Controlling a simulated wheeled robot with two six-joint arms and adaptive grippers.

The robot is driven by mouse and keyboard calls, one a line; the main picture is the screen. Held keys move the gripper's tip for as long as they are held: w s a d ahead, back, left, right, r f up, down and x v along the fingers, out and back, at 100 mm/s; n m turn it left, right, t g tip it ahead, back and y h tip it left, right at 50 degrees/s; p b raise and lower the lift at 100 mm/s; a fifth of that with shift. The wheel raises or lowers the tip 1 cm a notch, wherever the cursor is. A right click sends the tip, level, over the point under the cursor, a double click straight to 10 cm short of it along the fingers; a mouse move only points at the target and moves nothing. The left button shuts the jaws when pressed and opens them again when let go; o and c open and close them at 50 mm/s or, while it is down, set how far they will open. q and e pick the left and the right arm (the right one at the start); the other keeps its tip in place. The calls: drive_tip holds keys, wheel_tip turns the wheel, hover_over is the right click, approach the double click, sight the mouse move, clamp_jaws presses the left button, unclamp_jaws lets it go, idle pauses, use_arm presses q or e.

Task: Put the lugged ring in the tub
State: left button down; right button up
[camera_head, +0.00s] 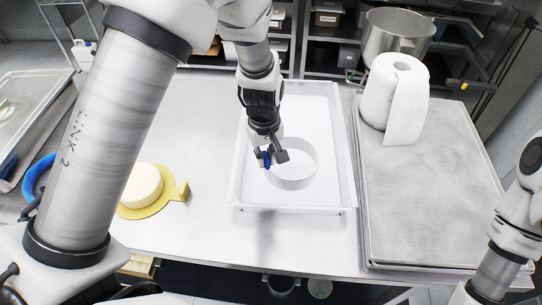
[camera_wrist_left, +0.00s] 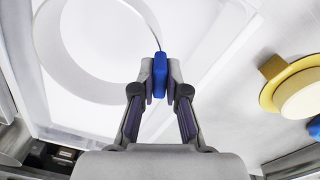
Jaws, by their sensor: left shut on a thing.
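The lugged ring (camera_head: 292,181) is a thin white hoop with a blue lug. It is over the white tub (camera_head: 347,165), inside its outline in the head view; whether it touches the tub floor I cannot tell. My left gripper (camera_head: 271,157) is shut on the blue lug at the ring's left side. In the left wrist view the blue lug (camera_wrist_left: 160,78) sits between the fingertips of my left gripper (camera_wrist_left: 160,85), and the white ring (camera_wrist_left: 62,65) curves away to the left. My right arm shows at the right edge, but its gripper is out of view.
A cream round block (camera_head: 142,187) on a yellow board (camera_head: 165,205) lies left of the tub. A paper roll (camera_head: 394,95) stands on a metal tray (camera_head: 430,190) to the right. A steel bowl (camera_head: 397,33) is behind it. Bare table lies between board and tub.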

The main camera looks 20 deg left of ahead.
use_arm(q)
drive_tip(key=f, duration=0.1)
drive_tip(key=w+f, duration=0.1)
drive_tip(key=f, duration=0.2)
drive_tip(key=shift+w+f+p, duration=0.3)
drive_tip(key=shift+w+f, duration=0.1)
drive_tip(key=shift+s+r, duration=0.15)
drive_tip(key=shift+s, duration=0.25)
drive_tip(key=c, duration=1.3)
unclamp_jaws()
drive_tip(key=shift+w, duration=0.1)
drive_tip(key=shift+c, duration=0.2)
drive_tip(key=shift+o, duration=0.7)
drive_tip(key=shift+w+f, duration=0.2)
drive_tip(key=shift+f, duration=0.05)
drive_tip(key=shift+s+r, duration=0.15)
drive_tip(key=shift+r, duration=0.35)
wheel_tip(320, 180, up, 12)
drive_tip(key=b, duration=0.2)
drive_tip(key=shift+f+b, duration=0.2)
drive_tip(key=shift+b, duration=0.15)
use_arm(e)
drive_tip(key=shift+w+f, duration=0.3)
drive_tip(key=shift+f, duration=0.25)
drive_tip(key=shift+w+f, duration=0.3)
drive_tip(key=shift+f, duration=0.25)
